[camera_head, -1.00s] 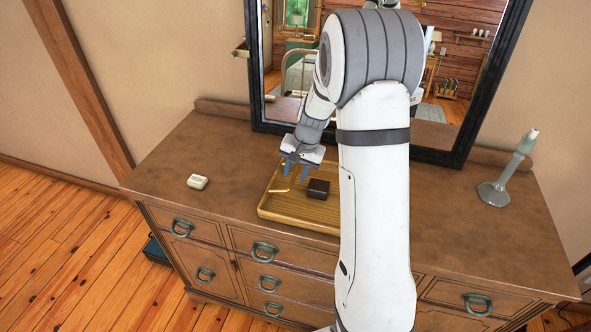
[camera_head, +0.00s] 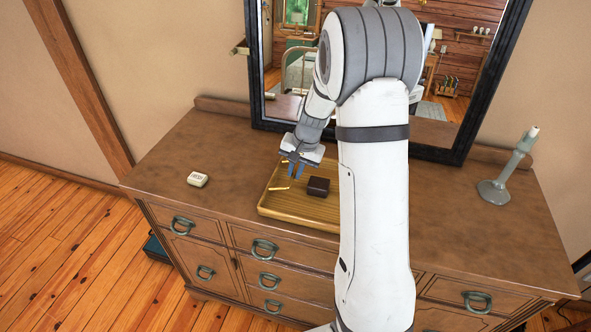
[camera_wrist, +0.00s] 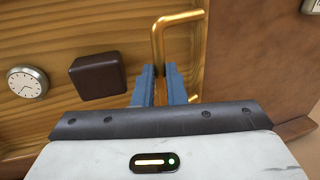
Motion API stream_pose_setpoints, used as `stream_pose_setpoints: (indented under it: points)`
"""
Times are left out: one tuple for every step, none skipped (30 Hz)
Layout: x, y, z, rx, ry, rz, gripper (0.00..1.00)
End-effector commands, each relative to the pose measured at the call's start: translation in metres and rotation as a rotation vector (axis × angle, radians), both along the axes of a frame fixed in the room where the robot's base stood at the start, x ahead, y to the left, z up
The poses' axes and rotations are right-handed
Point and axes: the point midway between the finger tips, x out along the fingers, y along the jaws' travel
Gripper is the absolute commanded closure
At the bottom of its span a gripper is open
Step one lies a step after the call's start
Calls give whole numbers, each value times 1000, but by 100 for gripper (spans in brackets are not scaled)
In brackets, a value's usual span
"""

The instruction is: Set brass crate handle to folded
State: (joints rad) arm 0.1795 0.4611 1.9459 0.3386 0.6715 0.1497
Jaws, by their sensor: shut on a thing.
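A shallow wooden crate (camera_head: 290,220) lies on the dresser; its striped wood fills the left of the wrist view (camera_wrist: 75,25). Its brass handle (camera_wrist: 157,45) is a bent bar near the crate's side at the right of the wrist view. A small part of the brass (camera_head: 279,188) shows in the head view. My gripper (camera_head: 295,170) is over the crate's left part. In the wrist view its blue fingers (camera_wrist: 160,72) are shut on one leg of the brass handle. Fingers and wrist hide part of the handle, and I cannot tell its exact angle.
A dark brown box (camera_wrist: 98,75) and a small round clock (camera_wrist: 27,82) are in the crate. A candlestick (camera_head: 495,192) stands at right. A framed mirror (camera_head: 450,80) rises behind.

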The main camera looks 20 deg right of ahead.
Motion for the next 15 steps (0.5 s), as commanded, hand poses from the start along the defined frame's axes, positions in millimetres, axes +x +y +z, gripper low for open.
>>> stream_pose_setpoints:
  points:
    - [0, -1, -4, 5, -5, -1, 100]
    - [0, -1, -5, 11, -8, -3, 100]
    - [-1, -2, -7, 22, -14, -4, 100]
    - [-1, -3, -9, 30, -20, -5, 100]
    - [-1, -3, -11, 40, -26, -6, 100]
    - [-2, -4, -12, 54, -35, -5, 100]
    - [-2, -4, -14, 64, -41, -5, 100]
    - [-3, -5, -15, 75, -48, -6, 100]
    - [-3, -6, -16, 87, -58, -5, 100]
    - [-3, -6, -17, 98, -64, -6, 100]
    - [-4, -6, -17, 108, -71, -4, 100]
    - [-4, -7, -19, 121, -79, -6, 100]
    - [-4, -7, -20, 130, -86, -5, 100]
    - [-4, -8, -21, 141, -93, -6, 100]
    - [-5, -8, -21, 154, -101, -4, 100]
